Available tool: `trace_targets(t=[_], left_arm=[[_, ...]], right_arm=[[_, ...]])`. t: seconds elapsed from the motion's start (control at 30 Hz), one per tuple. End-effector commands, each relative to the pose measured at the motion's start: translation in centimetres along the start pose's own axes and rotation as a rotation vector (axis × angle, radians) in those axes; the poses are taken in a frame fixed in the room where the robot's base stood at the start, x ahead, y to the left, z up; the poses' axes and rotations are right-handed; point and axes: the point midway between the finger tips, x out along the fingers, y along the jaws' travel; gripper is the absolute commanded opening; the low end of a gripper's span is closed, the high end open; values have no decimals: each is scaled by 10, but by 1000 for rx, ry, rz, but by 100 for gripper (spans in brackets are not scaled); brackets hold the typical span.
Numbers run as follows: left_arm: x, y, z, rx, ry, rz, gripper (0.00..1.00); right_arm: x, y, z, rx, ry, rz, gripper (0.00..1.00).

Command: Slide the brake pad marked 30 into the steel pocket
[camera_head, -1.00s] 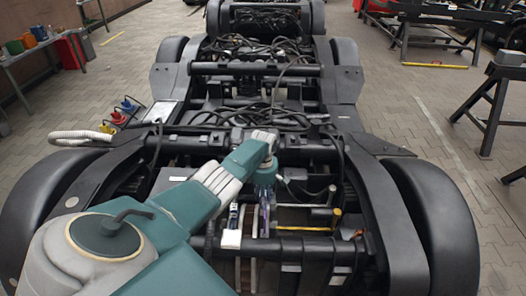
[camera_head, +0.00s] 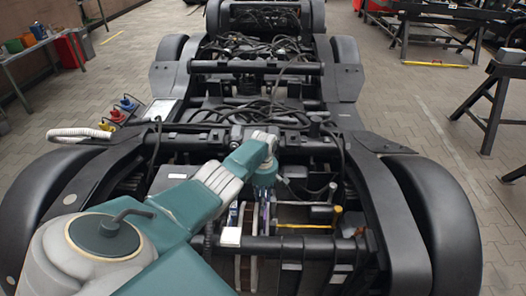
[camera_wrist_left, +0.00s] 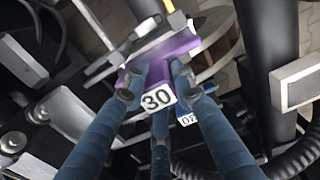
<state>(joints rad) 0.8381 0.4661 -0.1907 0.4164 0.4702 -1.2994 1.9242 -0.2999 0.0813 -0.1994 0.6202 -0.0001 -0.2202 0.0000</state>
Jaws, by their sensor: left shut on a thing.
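The brake pad marked 30 (camera_wrist_left: 158,97) is purple with a white number plate. In the left wrist view it sits between the blue fingers of my left gripper (camera_wrist_left: 160,80), which is shut on it. The pad's far end lies beside a bright steel edge (camera_wrist_left: 112,68), perhaps part of the pocket; I cannot tell whether it is inside. In the head view my left gripper (camera_head: 264,196) reaches down into the bogie frame, and the arm and fingers hide most of the pad. My right gripper is not in view.
A second, blue piece with a white number plate (camera_wrist_left: 188,119) lies just beside the pad. A brownish brake disc (camera_wrist_left: 214,42) is close by. Black frame beams (camera_head: 305,246), cables and a yellow bar (camera_head: 305,227) crowd the space around the gripper.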

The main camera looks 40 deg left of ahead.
Motion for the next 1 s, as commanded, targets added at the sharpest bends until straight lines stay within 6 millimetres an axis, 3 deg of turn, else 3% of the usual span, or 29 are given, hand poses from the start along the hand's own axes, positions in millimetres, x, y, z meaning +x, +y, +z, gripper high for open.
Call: trace_targets(t=[0.47,1.0], left_arm=[[11,1,1,1,-2,2,0],[11,1,1,0,-2,2,0]], right_arm=[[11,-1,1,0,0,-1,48],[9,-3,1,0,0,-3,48]])
